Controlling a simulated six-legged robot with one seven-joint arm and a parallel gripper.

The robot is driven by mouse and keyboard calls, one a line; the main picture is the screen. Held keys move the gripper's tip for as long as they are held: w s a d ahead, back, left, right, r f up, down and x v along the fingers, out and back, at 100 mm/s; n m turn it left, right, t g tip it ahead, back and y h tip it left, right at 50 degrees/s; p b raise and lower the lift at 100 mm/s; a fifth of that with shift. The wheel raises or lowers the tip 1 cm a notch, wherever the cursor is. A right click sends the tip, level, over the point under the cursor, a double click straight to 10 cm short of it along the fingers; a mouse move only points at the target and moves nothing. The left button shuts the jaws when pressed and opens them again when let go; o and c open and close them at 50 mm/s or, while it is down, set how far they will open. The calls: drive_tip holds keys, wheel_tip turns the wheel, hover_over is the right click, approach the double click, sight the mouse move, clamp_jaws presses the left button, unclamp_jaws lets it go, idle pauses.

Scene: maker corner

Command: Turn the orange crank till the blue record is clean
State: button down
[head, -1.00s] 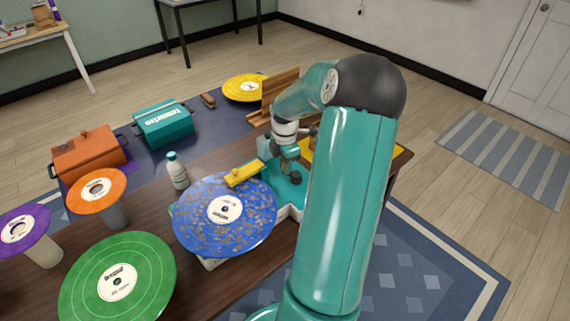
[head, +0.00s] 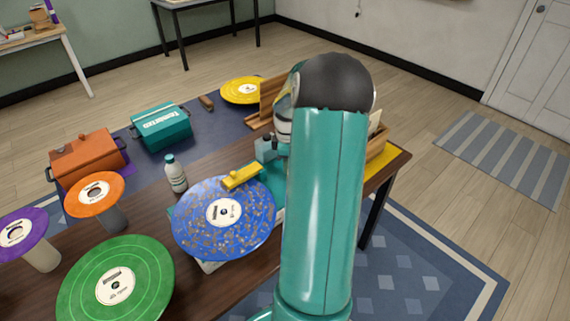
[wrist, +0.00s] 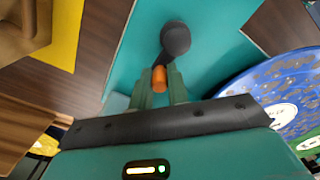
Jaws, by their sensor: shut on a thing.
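The blue record (head: 192,232) lies on a teal machine on the table, with brown specks spread over much of its face. A yellow bar (head: 242,177) reaches over its far edge. In the wrist view the record (wrist: 290,80) shows at the right, also specked. The orange crank knob (wrist: 159,80) sits on a dark crank arm with a round dark hub (wrist: 175,40) on the teal machine top (wrist: 215,30). My gripper (wrist: 161,87) is shut on the orange knob, one finger on each side. In the head view my arm hides the crank and gripper.
A white bottle (head: 175,174) stands close behind the record. Green (head: 140,270), orange (head: 95,195) and purple (head: 30,228) records stand to the left. A teal case (head: 160,129), an orange case (head: 88,155) and a wooden rack (head: 270,95) are farther back.

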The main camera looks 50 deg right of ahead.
drive_tip(key=m, duration=0.2)
drive_tip(key=d+m, duration=0.1)
drive_tip(key=m, duration=0.2)
drive_tip(key=shift+s+d+m, duration=0.3)
drive_tip(key=shift+s+d, duration=0.1)
drive_tip(key=m, duration=0.2)
drive_tip(key=shift+s+d+m, duration=0.3)
drive_tip(key=shift+s+m, duration=0.05)
drive_tip(key=shift+m, duration=0.05)
drive_tip(key=m, duration=0.2)
drive_tip(key=s+m, duration=0.1)
drive_tip(key=shift+d+r+m, duration=0.1)
drive_tip(key=shift+d+m, duration=0.15)
drive_tip(key=shift+m, duration=0.05)
drive_tip(key=m, duration=0.1)
drive_tip(key=s+m, duration=0.1)
drive_tip(key=m, duration=0.1)
drive_tip(key=s+m, duration=0.1)
drive_tip(key=m, duration=0.3)
drive_tip(key=s+m, duration=0.1)
drive_tip(key=m, duration=0.3)
drive_tip(key=shift+s+a, duration=0.35)
drive_tip(key=shift+a, duration=0.05)
drive_tip(key=c, duration=1.3)
unclamp_jaws()
drive_tip(key=shift+c, duration=0.2)
wheel_tip(320, 180, up, 14)
